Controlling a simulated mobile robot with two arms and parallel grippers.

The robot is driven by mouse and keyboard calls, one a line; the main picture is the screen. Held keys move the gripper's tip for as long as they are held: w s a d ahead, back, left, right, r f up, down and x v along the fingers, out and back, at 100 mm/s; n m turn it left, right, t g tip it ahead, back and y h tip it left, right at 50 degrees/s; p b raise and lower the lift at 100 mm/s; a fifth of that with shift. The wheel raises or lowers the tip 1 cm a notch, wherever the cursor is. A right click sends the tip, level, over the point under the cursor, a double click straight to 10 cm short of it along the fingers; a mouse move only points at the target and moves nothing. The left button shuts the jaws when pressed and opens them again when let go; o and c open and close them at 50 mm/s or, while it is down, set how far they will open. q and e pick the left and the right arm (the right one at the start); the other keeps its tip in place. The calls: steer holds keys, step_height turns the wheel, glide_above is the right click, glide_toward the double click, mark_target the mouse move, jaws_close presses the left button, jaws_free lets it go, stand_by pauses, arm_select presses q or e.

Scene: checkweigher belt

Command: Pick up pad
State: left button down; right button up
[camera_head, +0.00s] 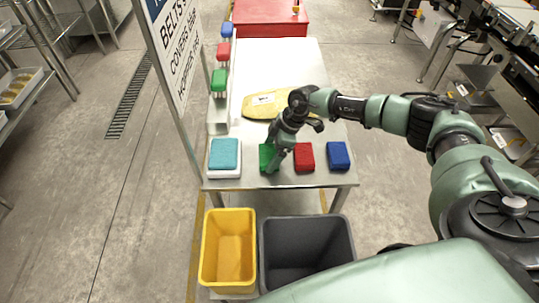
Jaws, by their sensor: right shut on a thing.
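Several coloured pads lie on the steel table (325,178). My right gripper (272,163) reaches down at the near part of the table and is shut on the green pad (265,153), which it partly covers. I cannot tell whether the green pad is clear of the table top. A red pad (304,155) and a blue pad (338,155) lie to the right of it. A teal pad (225,153) rests on a white block or tray (225,174) at the left. My left gripper is not in view.
A yellow bin (207,255) and a grey bin (349,240) stand below the table's front edge. A tan board (250,107) with a label lies behind my gripper. Red, blue and green items (219,78) line a rack at the left, beside a sign panel (180,55). The table's far part is clear.

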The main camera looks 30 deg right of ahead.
mark_target(271, 154)
step_height(271, 154, up, 20)
steer(key=b, duration=0.2)
steer(key=shift+b, duration=0.4)
